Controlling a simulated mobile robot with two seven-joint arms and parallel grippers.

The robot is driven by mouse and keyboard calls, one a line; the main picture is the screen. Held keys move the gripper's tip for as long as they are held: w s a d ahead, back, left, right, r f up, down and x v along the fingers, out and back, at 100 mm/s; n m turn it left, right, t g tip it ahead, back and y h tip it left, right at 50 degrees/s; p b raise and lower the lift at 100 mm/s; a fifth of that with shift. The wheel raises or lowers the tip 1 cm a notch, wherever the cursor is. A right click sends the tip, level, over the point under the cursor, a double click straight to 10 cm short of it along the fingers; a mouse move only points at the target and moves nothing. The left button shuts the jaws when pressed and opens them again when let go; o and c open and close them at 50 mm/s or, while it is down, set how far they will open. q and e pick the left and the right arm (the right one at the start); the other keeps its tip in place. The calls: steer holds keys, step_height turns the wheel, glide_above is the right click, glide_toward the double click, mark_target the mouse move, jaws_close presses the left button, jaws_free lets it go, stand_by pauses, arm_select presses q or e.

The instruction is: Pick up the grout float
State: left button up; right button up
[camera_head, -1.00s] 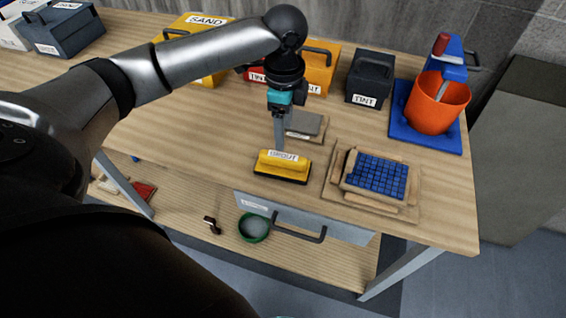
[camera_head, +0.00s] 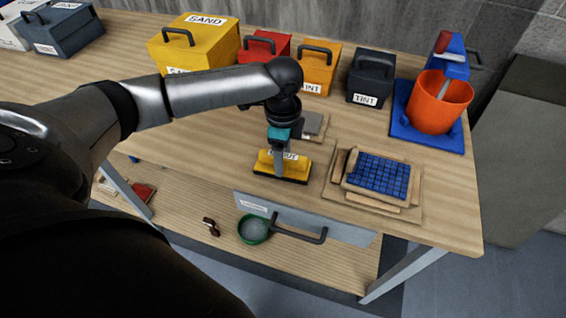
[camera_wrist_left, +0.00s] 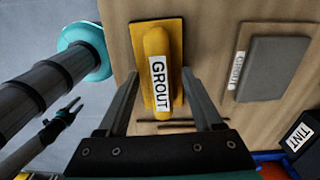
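The grout float is a yellow block on a dark base with a white GROUT label (camera_head: 297,167). It lies flat on the wooden bench near the front edge. In the left wrist view, its yellow handle (camera_wrist_left: 157,50) shows between the fingers, over a yellow plate. My left gripper (camera_wrist_left: 160,76) is open, with one finger on each side of the float's handle. In the head view, my left gripper (camera_head: 277,164) is down at the float, and its finger hides part of the label. I see no firm contact. My right gripper is not seen in the head view.
A grey labelled block (camera_head: 314,124) lies just behind the float. A blue mosaic panel (camera_head: 378,174) on boards is to its right. An orange bucket (camera_head: 438,103) stands on a blue tray at the back right. Several labelled boxes, including SAND (camera_head: 193,45), line the back.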

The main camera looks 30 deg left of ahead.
arm_select(q)
jaws_close()
stand_by(0.3)
steer(key=shift+r, duration=0.1)
step_height(320, 180, up, 20)
steer(key=p, duration=0.3)
stand_by(0.5)
